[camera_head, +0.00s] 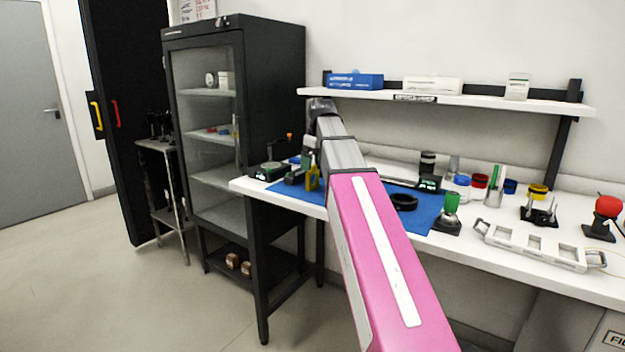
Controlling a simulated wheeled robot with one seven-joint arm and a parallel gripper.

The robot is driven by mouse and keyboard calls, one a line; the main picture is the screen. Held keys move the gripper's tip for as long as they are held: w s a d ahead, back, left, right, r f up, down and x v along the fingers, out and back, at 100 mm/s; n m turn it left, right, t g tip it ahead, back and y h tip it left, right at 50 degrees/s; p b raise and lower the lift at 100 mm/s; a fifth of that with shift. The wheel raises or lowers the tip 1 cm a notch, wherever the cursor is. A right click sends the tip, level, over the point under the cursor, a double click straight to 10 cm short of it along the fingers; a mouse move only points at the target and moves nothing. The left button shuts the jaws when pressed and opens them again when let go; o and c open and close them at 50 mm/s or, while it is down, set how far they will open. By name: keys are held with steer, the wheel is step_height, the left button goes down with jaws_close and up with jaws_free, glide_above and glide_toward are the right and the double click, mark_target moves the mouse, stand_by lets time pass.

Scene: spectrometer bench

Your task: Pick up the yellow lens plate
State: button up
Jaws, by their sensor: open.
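A small upright yellow piece (313,180), which looks like the yellow lens plate, stands on the left part of the blue mat (416,221) on the bench. It is small in this view and its details are unclear. My pink and grey arm reaches over the bench, and its wrist bends down near the shelf's left end. My gripper (308,158) points down close above the yellow piece. It is open, small and partly hidden by my arm. I cannot tell whether the fingers are around the yellow piece or touch it.
A black scale (269,171) stands left of the mat. A black ring (404,202) and a green-topped item (450,208) stand right of my arm. A white slotted rack (532,246) lies farther right. A wall shelf (450,98) with boxes hangs above. A glass-door cabinet (205,130) stands left.

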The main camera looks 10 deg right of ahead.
mark_target(313, 177)
steer(key=f, duration=0.3)
steer(key=a+f, duration=0.1)
steer(key=shift+w+f, duration=0.3)
steer(key=shift+f, duration=0.05)
steer(key=c, duration=1)
steer(key=shift+r, duration=0.1)
